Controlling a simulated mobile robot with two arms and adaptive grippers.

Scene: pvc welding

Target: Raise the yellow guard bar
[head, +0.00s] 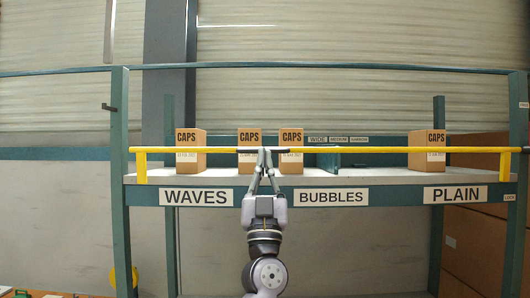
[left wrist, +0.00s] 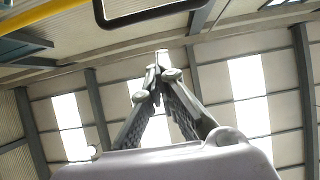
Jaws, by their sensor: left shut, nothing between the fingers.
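The yellow guard bar (head: 360,150) runs level across the front of the shelf in the head view, with a short yellow leg near each end and a dark section near the middle. My left gripper (head: 264,152) is upright in front of the bar's dark section, its fingertips at bar height. It is shut and empty; I cannot tell whether it touches the bar. In the left wrist view the shut fingers (left wrist: 158,72) point up toward the ceiling, and a yellow bar (left wrist: 45,14) shows at the top left. My right gripper is in neither view.
Several CAPS boxes (head: 191,158) stand on the shelf (head: 370,179) behind the bar. Teal posts (head: 120,200) flank the shelf, and a teal rail (head: 330,66) crosses above. Labels WAVES, BUBBLES and PLAIN mark the shelf front. The space between bar and upper rail looks clear.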

